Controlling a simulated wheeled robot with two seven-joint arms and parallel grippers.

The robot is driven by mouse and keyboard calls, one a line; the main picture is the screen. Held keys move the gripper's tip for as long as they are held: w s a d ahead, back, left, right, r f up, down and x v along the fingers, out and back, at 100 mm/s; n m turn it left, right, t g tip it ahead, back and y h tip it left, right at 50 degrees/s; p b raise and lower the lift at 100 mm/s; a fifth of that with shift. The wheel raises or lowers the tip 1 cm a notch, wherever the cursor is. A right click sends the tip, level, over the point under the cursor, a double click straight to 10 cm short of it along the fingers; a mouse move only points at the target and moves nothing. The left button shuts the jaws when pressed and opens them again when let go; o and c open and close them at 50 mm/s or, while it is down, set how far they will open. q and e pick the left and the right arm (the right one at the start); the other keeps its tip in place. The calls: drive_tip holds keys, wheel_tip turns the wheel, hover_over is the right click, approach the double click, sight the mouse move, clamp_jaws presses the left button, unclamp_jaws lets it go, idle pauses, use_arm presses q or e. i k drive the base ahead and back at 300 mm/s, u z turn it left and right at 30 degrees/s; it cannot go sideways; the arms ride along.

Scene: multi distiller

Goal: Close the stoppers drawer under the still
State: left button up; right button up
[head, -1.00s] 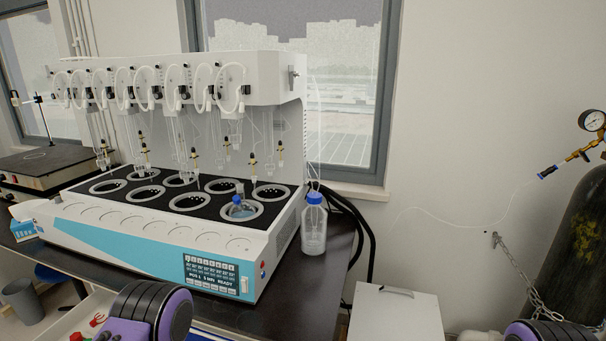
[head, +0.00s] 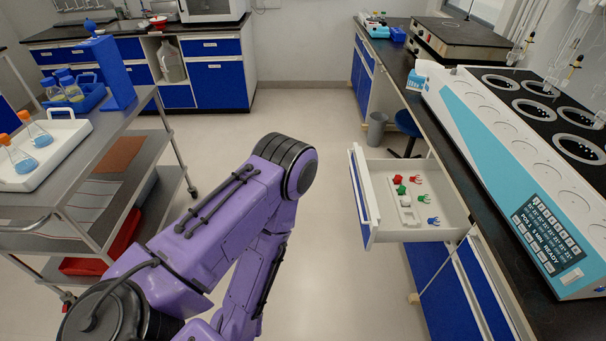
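The stoppers drawer (head: 445,212) is pulled open below the dark bench at the right. Its inside is white, its front (head: 361,197) is blue and white, and it faces left. Red, green and blue stoppers and clips (head: 414,190) lie in it with a small white holder. The still (head: 500,140), white with a light blue front panel and a display, stands on the bench above the drawer. My purple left arm fills the lower middle, left of the drawer and apart from it. Its gripper is hidden or out of frame. My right gripper is not in view.
A steel cart (head: 92,190) with a white tray of flasks and a blue rack stands at the left. A blue stool (head: 407,124) and a grey bin (head: 377,128) stand beyond the drawer. The floor (head: 310,115) between cart and bench is clear.

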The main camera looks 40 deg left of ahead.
sight(383, 218)
drive_tip(key=u, duration=0.6)
drive_tip(key=k, duration=0.4)
drive_tip(key=u, duration=0.75)
drive_tip(key=i, duration=1)
drive_tip(key=z, duration=0.95)
drive_tip(key=i, duration=0.45)
drive_tip(key=z, duration=0.35)
